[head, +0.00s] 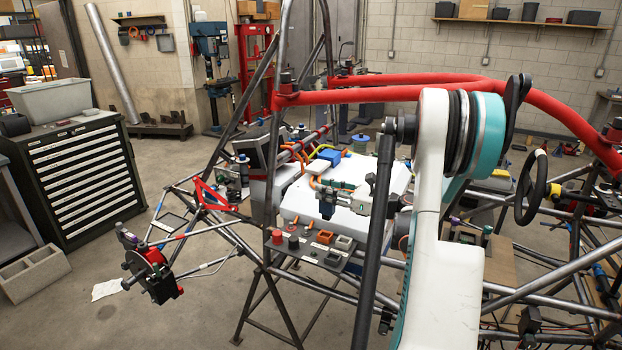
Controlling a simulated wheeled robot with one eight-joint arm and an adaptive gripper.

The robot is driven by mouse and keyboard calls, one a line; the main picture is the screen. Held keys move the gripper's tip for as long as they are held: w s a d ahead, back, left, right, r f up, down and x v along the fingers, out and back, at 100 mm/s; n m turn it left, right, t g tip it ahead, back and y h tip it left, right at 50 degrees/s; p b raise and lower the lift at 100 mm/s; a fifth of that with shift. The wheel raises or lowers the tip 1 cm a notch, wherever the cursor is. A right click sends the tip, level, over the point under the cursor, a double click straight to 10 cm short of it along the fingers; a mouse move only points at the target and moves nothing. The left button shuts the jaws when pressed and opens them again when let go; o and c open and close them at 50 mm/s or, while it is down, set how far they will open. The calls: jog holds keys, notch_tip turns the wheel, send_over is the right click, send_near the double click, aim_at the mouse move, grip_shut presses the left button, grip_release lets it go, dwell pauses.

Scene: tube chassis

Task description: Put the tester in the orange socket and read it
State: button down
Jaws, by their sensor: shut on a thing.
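My gripper (328,198) reaches in from the right, over the white box in the middle of the tube chassis. It is shut on a small dark blue thing, which looks like the tester (326,210); its display is too small to read. The orange socket (325,237) sits on a dark panel (312,254) at the chassis's near side, lower in the picture than the gripper. The held thing appears above and apart from the socket. The exact gap is hard to tell from this view.
On the panel, a red knob (277,238), a dark knob (293,242) and a grey socket (345,242) stand by the orange socket. Orange cables (291,152) and a blue block (329,156) lie behind. Red tube (400,93) crosses above; a dark upright tube (374,250) stands right of the panel.

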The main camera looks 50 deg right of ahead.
aim_at(327, 212)
jog(key=shift+w+a+f, duration=0.1)
jog(key=shift+w+f, duration=0.1)
jog(key=shift+f, duration=0.4)
jog(key=shift+f+b, duration=1.65)
jog(key=shift+f, duration=1.1)
jog(key=shift+f+b, duration=0.5)
jog(key=shift+b, duration=0.25)
jog(key=c, duration=1.7)
grip_release()
jog(key=shift+o, duration=0.3)
jog(key=shift+s, duration=0.2)
jog(key=b+v, duration=0.1)
jog(key=v, duration=0.9)
jog(key=shift+s, duration=0.35)
